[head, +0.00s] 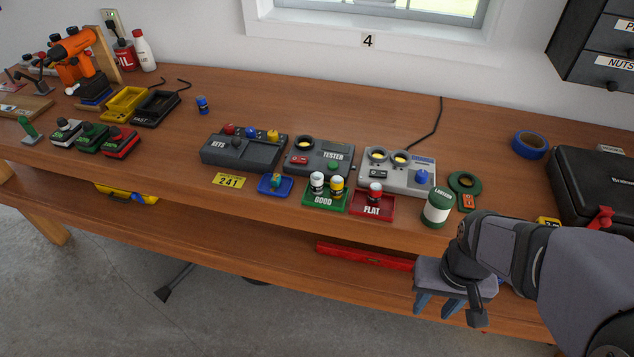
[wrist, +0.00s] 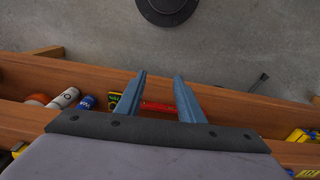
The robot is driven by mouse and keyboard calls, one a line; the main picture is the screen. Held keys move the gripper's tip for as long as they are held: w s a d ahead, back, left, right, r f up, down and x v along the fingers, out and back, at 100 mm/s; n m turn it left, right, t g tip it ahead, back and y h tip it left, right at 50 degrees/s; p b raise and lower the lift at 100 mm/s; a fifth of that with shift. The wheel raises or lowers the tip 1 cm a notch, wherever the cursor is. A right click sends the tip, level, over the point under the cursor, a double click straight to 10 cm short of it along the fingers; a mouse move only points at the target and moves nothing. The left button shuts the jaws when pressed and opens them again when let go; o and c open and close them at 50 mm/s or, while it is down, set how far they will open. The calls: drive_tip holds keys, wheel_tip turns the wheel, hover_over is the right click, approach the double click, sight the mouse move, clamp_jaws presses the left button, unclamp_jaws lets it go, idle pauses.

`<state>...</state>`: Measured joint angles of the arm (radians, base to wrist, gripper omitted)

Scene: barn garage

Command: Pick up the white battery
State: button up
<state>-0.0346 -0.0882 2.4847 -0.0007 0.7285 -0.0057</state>
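A small white battery with a dark band (head: 317,182) stands upright in the green tray marked GOOD (head: 325,203), beside a yellow-and-white one (head: 336,187). A red-and-white battery (head: 375,193) stands in the red FLAT tray (head: 372,209). My gripper (head: 438,305) hangs in front of the bench's front edge at the right, pointing down, lower than the trays and well apart from them. In the wrist view my gripper (wrist: 160,92) has its two fingers apart with nothing held between them. The white battery in the GOOD tray cannot be made out in the wrist view.
Behind the trays stand a tester box (head: 318,160), a grey charger box (head: 398,176) and a KEYS box (head: 240,150). A green-and-white LARSEN can (head: 438,207) stands between the trays and my arm. A black case (head: 600,190) is at the right. A red level (head: 365,256) lies on the lower shelf.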

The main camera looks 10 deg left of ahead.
drive_tip(key=w+a+r+n+p, duration=0.1)
drive_tip(key=w+a+r, duration=0.2)
drive_tip(key=w+a, duration=0.3)
drive_tip(key=w+a+r+n+t+p, duration=0.1)
drive_tip(key=w+a+r+n+p, duration=0.1)
drive_tip(key=w+a, duration=0.5)
drive_tip(key=w+a+r+n+y+p, duration=0.1)
drive_tip(key=w+a+r+p, duration=0.1)
drive_tip(key=w+a+r, duration=0.2)
drive_tip(key=shift+w+a+n+t, duration=0.2)
drive_tip(key=shift+w+a, duration=0.4)
drive_tip(key=shift+w, duration=0.2)
drive_tip(key=shift+w+a+n+t, duration=0.2)
drive_tip(key=shift+w+a, duration=0.4)
drive_tip(key=shift+w, duration=0.2)
drive_tip(key=r+n+p, duration=0.2)
hover_over(317, 176)
drive_tip(key=s+d, duration=0.1)
drive_tip(key=s, duration=0.1)
drive_tip(key=shift+t+y, duration=0.3)
drive_tip(key=shift+y, duration=0.1)
drive_tip(key=shift+p+x, duration=1.2)
drive_tip(key=shift+x, duration=2.75)
drive_tip(key=shift+w+d, duration=0.1)
drive_tip(key=shift+w, duration=0.05)
drive_tip(key=shift+c, duration=0.4)
clamp_jaws()
